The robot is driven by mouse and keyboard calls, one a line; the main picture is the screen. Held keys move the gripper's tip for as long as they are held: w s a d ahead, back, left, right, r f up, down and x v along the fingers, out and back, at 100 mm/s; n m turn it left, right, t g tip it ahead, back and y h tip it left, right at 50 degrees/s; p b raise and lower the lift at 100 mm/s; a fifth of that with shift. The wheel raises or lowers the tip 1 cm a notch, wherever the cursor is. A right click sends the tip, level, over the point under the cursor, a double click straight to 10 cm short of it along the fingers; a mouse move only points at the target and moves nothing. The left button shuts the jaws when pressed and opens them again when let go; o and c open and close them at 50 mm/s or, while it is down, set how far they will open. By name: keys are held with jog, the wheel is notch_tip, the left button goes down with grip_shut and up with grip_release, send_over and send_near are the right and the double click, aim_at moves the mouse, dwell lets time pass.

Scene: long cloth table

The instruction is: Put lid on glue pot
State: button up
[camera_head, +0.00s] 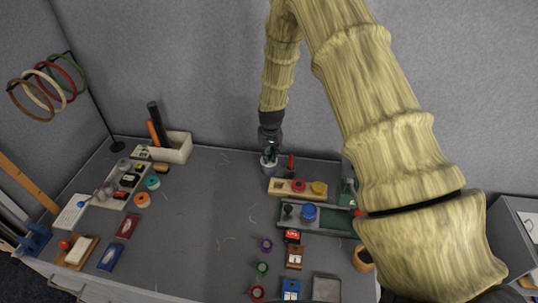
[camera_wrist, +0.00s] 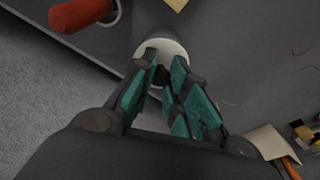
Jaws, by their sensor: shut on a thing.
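My gripper (camera_head: 269,152) points down at the back of the table, at the near side of the wall. In the wrist view its teal-padded fingers (camera_wrist: 165,72) are closed together over a pale round thing. This looks like the glue pot (camera_head: 268,167), a small whitish-grey cylinder standing upright; its pale rim shows in the wrist view (camera_wrist: 176,46). The lid itself is mostly hidden by the fingers, apparently between them at the pot's top. I cannot tell whether it is seated on the rim.
A red-handled tool (camera_head: 291,165) stands close to the right of the pot. The table's middle left (camera_head: 205,215) is mostly clear.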

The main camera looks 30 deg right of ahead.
dwell(0.3)
jog(key=o, duration=1.3)
jog(key=shift+r, duration=0.15)
jog(key=shift+r+p, duration=1.95)
jog(key=shift+r, duration=1.45)
grip_shut()
jog(key=shift+f+b, duration=1.65)
jog(key=shift+f, duration=1.45)
